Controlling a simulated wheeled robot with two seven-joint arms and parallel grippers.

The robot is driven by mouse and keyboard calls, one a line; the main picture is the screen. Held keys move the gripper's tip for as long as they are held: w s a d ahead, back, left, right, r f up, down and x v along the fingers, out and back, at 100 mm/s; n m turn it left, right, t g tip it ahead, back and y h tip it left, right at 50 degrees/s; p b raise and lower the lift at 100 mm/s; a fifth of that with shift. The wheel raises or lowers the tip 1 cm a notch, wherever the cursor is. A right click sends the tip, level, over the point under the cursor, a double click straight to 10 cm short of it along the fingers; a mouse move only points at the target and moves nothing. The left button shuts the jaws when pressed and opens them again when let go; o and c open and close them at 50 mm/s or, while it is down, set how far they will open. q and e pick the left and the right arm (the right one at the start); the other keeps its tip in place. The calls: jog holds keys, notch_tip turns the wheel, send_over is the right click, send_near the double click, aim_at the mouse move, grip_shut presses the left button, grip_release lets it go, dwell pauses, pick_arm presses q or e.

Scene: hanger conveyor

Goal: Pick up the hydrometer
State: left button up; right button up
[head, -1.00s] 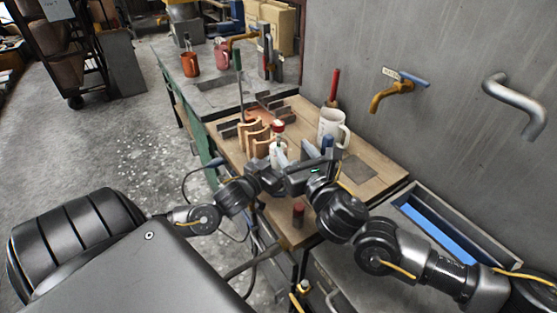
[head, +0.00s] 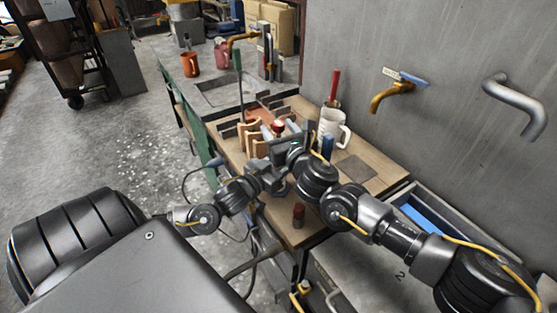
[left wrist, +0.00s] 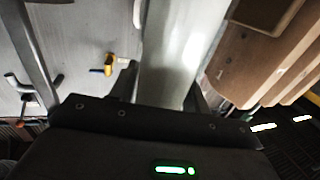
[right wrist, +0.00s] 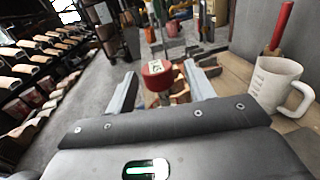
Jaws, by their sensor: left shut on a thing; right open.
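A red cap with a white label (right wrist: 157,75) stands between the two open fingers of my right gripper (right wrist: 157,92); I take it for the top of the hydrometer. In the head view the red top (head: 278,125) shows just beyond my right gripper (head: 292,140). My left gripper (left wrist: 165,88) is shut on a pale, smooth cylinder (left wrist: 180,50), which fills the space between its fingers. It seems to be the body below the red cap, but the arms hide the join. I cannot see the right fingers touching the cap.
A white mug-like jug (head: 331,130) stands right of the grippers. Curved wooden pieces (head: 252,135) stand close on the left. A small dark cylinder with a red top (head: 298,215) stands near the bench's front edge. A brass tap (head: 393,93) juts from the wall.

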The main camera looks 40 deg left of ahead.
grip_shut()
dwell(0.4)
notch_tip(320, 180, up, 18)
dwell(0.5)
pick_arm(q)
jog(key=o, duration=1.5)
jog(key=shift+o, duration=0.2)
